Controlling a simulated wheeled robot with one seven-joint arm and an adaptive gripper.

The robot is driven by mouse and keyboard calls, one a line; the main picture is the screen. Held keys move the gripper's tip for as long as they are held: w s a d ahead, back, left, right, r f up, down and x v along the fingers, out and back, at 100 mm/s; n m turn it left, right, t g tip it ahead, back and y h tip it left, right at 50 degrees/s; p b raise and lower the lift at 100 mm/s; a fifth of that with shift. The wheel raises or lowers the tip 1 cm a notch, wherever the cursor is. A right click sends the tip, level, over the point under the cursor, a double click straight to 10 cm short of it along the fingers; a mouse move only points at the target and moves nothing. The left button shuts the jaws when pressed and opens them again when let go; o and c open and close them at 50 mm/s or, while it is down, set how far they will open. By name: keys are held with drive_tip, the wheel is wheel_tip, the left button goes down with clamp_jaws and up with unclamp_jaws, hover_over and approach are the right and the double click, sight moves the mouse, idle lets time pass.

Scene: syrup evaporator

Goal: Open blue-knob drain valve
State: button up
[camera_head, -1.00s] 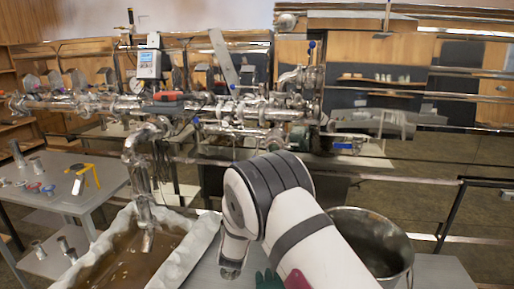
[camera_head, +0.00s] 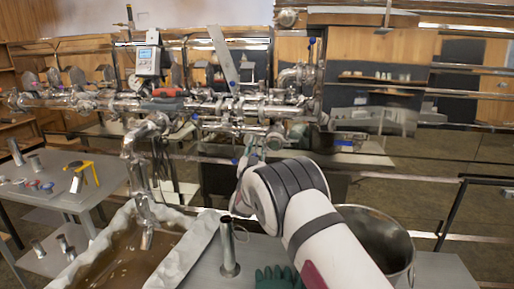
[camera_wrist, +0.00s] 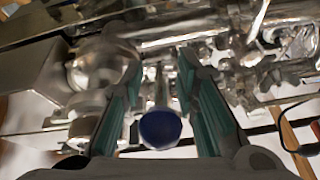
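In the wrist view a round blue knob (camera_wrist: 160,129) sits between the two fingers of my gripper (camera_wrist: 160,64), low in the picture. The gripper is open, with a teal-lined finger on each side of the knob and a gap on both sides. A metal stem leads up from the knob toward the steel pipes (camera_wrist: 180,38). In the head view my gripper (camera_head: 250,150) is raised to the lower pipes of the steel manifold (camera_head: 200,104), largely hidden by my arm. I cannot tell which blue mark there is this knob.
A steel pot (camera_head: 372,232) stands right of my arm. A metal cylinder (camera_head: 229,250) and a green glove (camera_head: 277,280) are on the front table. A trough with brown liquid (camera_head: 120,262) is at lower left, and a grey side table (camera_head: 105,178) holds small parts.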

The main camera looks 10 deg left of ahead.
drive_tip(key=shift+w, duration=0.1)
clamp_jaws()
drive_tip(key=shift+s+r+g+p, duration=0.25)
drive_tip(key=shift+r+g+p, duration=0.45)
drive_tip(key=shift+g, duration=0.2)
drive_tip(key=shift+r+g, duration=0.35)
drive_tip(key=shift+g, duration=0.55)
drive_tip(key=shift+g+p, duration=0.35)
drive_tip(key=shift+g, duration=0.35)
drive_tip(key=shift+a, duration=0.1)
